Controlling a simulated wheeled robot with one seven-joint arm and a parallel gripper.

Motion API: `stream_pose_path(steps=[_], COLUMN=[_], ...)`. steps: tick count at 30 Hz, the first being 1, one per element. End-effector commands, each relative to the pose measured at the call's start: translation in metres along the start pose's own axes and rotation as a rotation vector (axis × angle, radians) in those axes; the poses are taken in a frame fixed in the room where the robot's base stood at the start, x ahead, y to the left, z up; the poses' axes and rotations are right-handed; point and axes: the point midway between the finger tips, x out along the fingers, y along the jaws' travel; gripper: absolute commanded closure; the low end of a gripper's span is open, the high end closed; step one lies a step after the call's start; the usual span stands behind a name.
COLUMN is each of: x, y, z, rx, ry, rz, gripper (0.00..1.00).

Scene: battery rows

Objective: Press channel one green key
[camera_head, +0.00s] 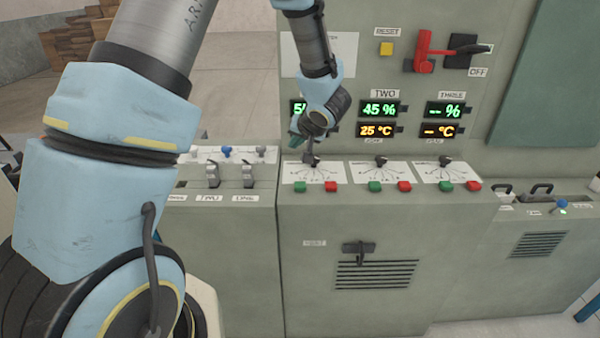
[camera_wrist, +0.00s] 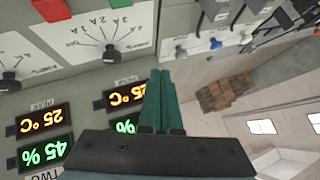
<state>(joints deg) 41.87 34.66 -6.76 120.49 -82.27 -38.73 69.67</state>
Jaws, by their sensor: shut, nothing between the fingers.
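The channel one green key (camera_head: 300,188) is at the front left of the first dial panel (camera_head: 313,173). It also shows at the top edge of the wrist view (camera_wrist: 120,2), partly cut off. The red key (camera_head: 330,185) is to its right in the head view; it also shows in the wrist view (camera_wrist: 50,10). My gripper (camera_head: 295,140) has dark green fingers. They are together and empty, above and behind the key, near the channel one displays. In the wrist view the fingers (camera_wrist: 164,74) hide part of those displays and do not touch the key.
The channel one knob (camera_head: 311,160) stands between my gripper and the keys. Channel two's green key (camera_head: 375,187) and red key (camera_head: 404,186) are further right. Lever switches (camera_head: 213,175) stand on the lower panel at left. Above are a yellow reset button (camera_head: 386,49) and a red handle (camera_head: 424,50).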

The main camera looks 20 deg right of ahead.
Motion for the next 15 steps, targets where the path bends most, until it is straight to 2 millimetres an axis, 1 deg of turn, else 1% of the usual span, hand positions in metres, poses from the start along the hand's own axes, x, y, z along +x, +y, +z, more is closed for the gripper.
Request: stream_pose_path(steps=[1, 6, 15], x=[-0.007, -0.015, -0.015], y=[0.006, 0.015, 0.017], z=[0.0, 0.01, 0.013], rx=[0.025, 0.079, 0.091], ry=[-0.014, -0.057, -0.069], rz=[-0.029, -0.102, -0.119], gripper=[1.0, 1.0, 1.0])
